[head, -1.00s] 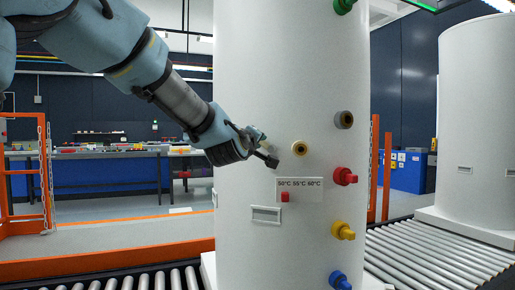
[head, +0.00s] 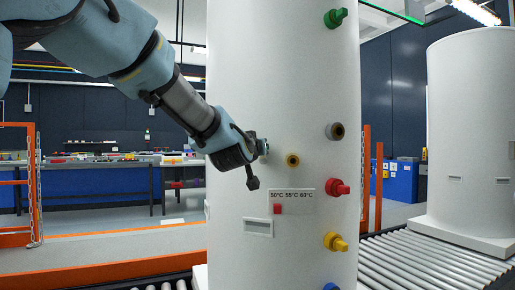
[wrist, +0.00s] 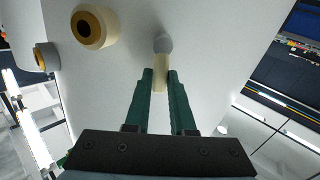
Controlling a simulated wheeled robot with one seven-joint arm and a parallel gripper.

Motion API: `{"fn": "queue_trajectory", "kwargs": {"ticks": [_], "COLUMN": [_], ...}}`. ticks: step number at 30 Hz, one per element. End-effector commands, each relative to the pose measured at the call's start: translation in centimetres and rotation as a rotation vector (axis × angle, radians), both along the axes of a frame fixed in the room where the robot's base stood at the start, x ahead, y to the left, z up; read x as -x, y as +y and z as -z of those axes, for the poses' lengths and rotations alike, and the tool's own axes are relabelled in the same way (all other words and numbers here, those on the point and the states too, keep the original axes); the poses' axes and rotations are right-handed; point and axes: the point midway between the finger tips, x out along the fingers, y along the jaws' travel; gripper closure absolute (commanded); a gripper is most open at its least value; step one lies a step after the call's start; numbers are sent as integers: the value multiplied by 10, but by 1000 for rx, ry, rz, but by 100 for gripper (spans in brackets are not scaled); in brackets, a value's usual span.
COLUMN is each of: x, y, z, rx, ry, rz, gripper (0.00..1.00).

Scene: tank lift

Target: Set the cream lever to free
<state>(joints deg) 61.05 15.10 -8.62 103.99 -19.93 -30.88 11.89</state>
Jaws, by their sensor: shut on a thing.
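The cream lever (wrist: 160,72) sticks out from the white tank (head: 235,200) on a round grey hub. In the wrist view it lies between the tips of my dark green fingers. My gripper (wrist: 160,84) is shut on it. In the head view my gripper (head: 264,147) is against the tank's left front, and it hides most of the lever. No marking for free can be read in either view.
A brass-centred port (head: 293,160) sits just right of my gripper. A grey port (head: 335,131) and green (head: 335,18), red (head: 338,188) and yellow (head: 335,241) taps project further right. A temperature plate (head: 292,201) is below. A roller conveyor (head: 425,260) runs right.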

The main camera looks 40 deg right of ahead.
Motion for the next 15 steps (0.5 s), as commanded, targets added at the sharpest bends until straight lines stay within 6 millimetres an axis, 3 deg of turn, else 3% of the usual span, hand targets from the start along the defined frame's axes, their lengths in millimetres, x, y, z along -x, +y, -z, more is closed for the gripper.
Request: {"fn": "queue_trajectory", "kwargs": {"ticks": [15], "x": [3], "y": [-2], "z": [1], "rx": [-45], "ry": [-71], "rz": [0], "gripper": [100]}}
